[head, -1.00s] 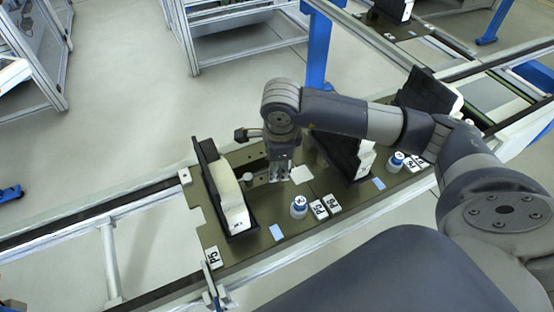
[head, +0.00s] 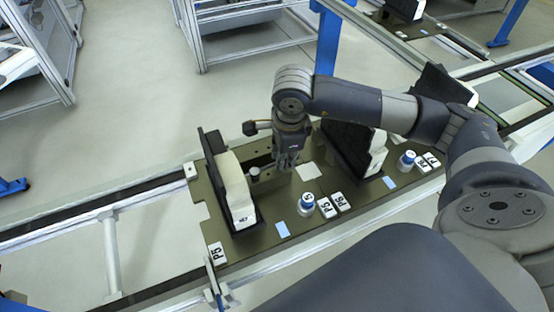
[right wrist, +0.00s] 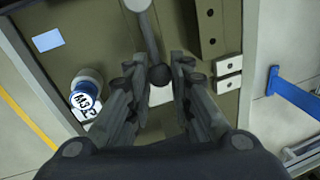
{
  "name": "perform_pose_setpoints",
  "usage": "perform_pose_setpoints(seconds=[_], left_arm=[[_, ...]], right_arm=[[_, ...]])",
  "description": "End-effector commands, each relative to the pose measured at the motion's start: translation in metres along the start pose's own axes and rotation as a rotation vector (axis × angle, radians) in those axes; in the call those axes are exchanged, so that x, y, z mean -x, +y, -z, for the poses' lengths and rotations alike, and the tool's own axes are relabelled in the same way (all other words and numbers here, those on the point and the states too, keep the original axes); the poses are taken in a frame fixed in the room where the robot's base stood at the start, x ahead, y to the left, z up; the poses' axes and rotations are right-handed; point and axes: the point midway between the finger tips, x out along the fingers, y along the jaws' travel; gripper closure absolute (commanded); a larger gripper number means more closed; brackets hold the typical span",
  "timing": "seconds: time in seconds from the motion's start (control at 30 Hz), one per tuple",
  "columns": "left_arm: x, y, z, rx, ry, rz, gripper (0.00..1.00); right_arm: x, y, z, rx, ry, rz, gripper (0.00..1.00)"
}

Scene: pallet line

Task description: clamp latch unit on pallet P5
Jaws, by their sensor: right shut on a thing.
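Pallet P5 is a dark olive plate (head: 262,243) with a P5 label (head: 217,253) at its near left corner. The latch unit shows in the right wrist view as a grey lever (right wrist: 150,36) with a round pivot (right wrist: 138,5) at one end and a dark ball knob (right wrist: 160,77) at the other. My right gripper (right wrist: 160,68) is shut on the ball knob, with a finger on either side. In the head view my right gripper (head: 287,162) points down over the plate and hides the knob. The round light pivot (head: 254,173) stands to its left. My left gripper is not in view.
A white block in a black holder (head: 237,190) stands upright left of the gripper. A black panel (head: 350,150) stands to its right. A blue-and-white round button (head: 307,203) and label blocks (head: 327,208) sit at the near side. A blue post (head: 326,45) rises behind.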

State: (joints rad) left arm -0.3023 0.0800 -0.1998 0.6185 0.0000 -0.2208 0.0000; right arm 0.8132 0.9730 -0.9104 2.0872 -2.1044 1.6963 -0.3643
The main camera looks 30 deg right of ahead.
Motion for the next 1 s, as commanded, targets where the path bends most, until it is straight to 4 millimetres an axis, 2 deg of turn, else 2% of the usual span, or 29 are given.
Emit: perform_pose_setpoints(seconds=[0.23,0.27,0.33,0.73,0.87,1.0], left_arm=[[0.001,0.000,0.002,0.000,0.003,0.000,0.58],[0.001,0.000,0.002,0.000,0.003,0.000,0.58],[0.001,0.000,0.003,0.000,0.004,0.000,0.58],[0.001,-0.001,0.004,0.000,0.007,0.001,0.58],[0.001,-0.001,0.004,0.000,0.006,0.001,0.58],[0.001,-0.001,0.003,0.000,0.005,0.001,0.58]], right_arm=[[0.002,-0.002,-0.001,0.001,-0.005,0.006,1.00],[0.002,-0.002,-0.001,0.001,-0.005,0.006,0.73],[0.002,-0.002,-0.001,0.001,-0.005,0.006,0.59],[0.005,-0.001,-0.001,0.001,-0.003,0.004,0.59],[0.023,-0.002,-0.001,0.001,-0.004,0.007,0.59],[0.053,-0.002,-0.001,0.002,-0.005,0.009,0.59]])
